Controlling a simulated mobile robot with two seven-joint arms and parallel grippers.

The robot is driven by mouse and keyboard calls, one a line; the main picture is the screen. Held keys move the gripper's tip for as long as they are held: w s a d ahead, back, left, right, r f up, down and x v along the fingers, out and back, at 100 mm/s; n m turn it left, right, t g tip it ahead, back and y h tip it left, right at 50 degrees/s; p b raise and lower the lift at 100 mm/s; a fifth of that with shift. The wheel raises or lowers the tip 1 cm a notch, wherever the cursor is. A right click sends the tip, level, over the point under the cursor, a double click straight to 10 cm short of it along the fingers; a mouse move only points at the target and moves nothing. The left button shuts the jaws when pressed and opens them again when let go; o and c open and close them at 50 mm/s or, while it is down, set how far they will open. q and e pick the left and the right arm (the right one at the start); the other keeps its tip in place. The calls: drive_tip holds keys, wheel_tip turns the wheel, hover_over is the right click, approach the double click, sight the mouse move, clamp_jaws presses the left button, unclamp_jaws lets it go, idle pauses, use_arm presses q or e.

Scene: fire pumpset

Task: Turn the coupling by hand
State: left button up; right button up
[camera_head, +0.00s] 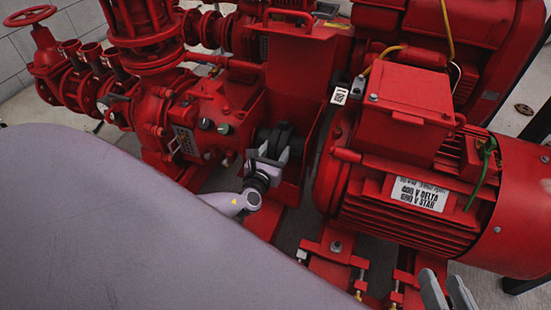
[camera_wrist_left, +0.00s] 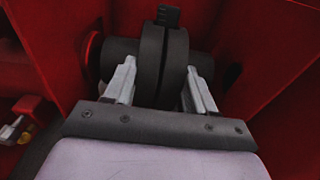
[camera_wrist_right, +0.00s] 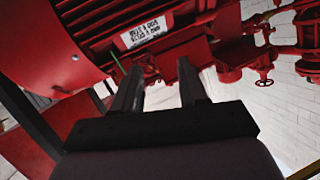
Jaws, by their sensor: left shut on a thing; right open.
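The dark coupling (camera_wrist_left: 163,62) sits between two red guard walls, with two thick discs side by side on a shaft. It also shows in the head view (camera_head: 281,137), partly hidden by my left gripper. My left gripper (camera_head: 268,158) reaches in from the front, and in the left wrist view its fingers (camera_wrist_left: 158,85) stand one on each side of the discs, shut on the coupling. A dark block sticks up at the top of the discs. My right gripper (camera_head: 447,290) is open and empty at the lower right, in front of the motor; its fingers also show in the right wrist view (camera_wrist_right: 160,88).
The red motor (camera_head: 420,190) with a white label stands right of the coupling. The red pump (camera_head: 150,110) with pipes and a handwheel (camera_head: 30,15) stands left. A red guard (camera_head: 290,50) rises behind the coupling. Bare floor shows at the lower right.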

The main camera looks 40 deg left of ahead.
use_arm(q)
drive_tip(key=shift+s+f+t+b, duration=0.15)
drive_tip(key=shift+f+t+b, duration=0.6)
drive_tip(key=shift+b, duration=0.35)
drive_tip(key=shift+t+y, duration=0.25)
drive_tip(key=shift+y, duration=0.15)
drive_tip(key=shift+b, duration=0.3)
use_arm(e)
drive_tip(key=shift+s+d+n+t+h, duration=0.2)
drive_tip(key=shift+d+n+t, duration=0.2)
drive_tip(key=shift+d, duration=0.15)
drive_tip(key=shift+s+d+n+t+h, duration=0.1)
drive_tip(key=shift+s+d+n+t, duration=0.1)
drive_tip(key=shift+d+n+t, duration=0.25)
use_arm(q)
drive_tip(key=shift+f+t, duration=0.2)
drive_tip(key=shift+t, duration=0.4)
use_arm(e)
drive_tip(key=shift+d+r, duration=0.15)
drive_tip(key=shift+d, duration=0.05)
use_arm(q)
drive_tip(key=o, duration=1)
drive_tip(key=shift+o, duration=0.2)
drive_tip(key=shift+s, duration=0.15)
